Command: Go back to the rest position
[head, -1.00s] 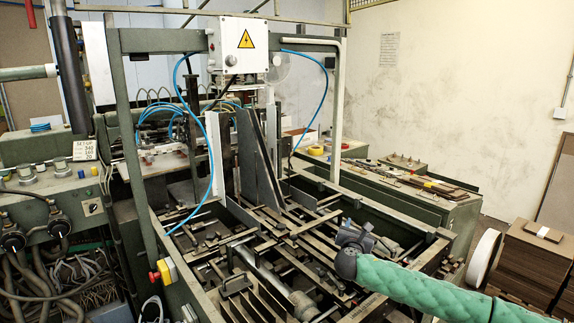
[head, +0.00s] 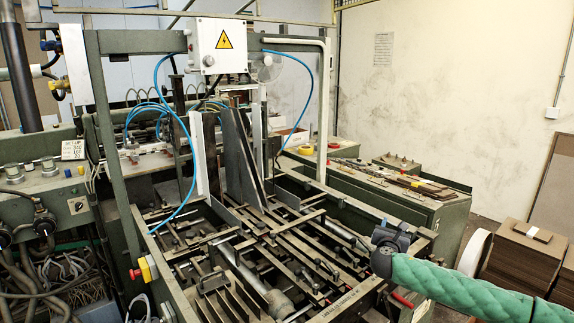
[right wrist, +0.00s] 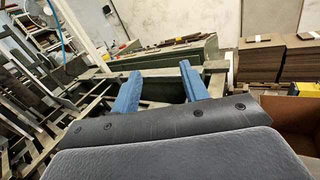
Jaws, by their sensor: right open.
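My right arm, in a green padded sleeve, reaches in from the lower right of the head view. Its gripper (head: 388,236) is above the right side of the machine's slatted feeder bed (head: 235,245). In the right wrist view, the two blue fingers (right wrist: 160,88) stand well apart with nothing between them. Beyond them are a dark green machine side and its frame. Whether the gripper touches the frame is hard to tell. My left gripper shows in neither view.
A green frame carries a white electrical box (head: 216,45) with a warning sign and blue hoses. A control panel (head: 45,195) stands at left. A green bench (head: 425,210) is behind right. Stacked brown boards (head: 515,265) and a white roll (head: 474,252) are at right.

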